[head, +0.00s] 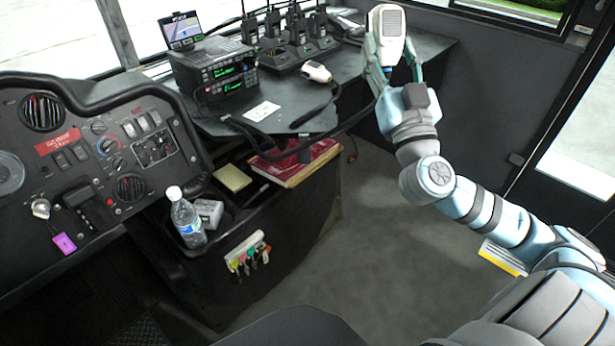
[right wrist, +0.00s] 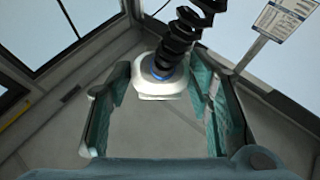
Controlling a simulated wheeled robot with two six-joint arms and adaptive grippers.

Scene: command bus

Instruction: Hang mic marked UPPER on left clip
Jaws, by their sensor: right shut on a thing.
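My right gripper (head: 392,58) is raised over the right end of the dark desk, its fingers on both sides of a white hand mic (head: 386,22). In the right wrist view the mic (right wrist: 160,85) sits between the teal finger pads, with a black coiled cord (right wrist: 183,30) running up from it. A second white mic (head: 317,72) lies on the desk with a dark cord. I cannot read an UPPER mark on either mic. I cannot make out the left clip. My left gripper is not in view.
A radio unit (head: 215,72) with green displays and a small screen (head: 181,30) stand on the desk. Several handheld radios (head: 298,35) stand in chargers behind. A red book (head: 297,163) and a water bottle (head: 187,218) are lower down.

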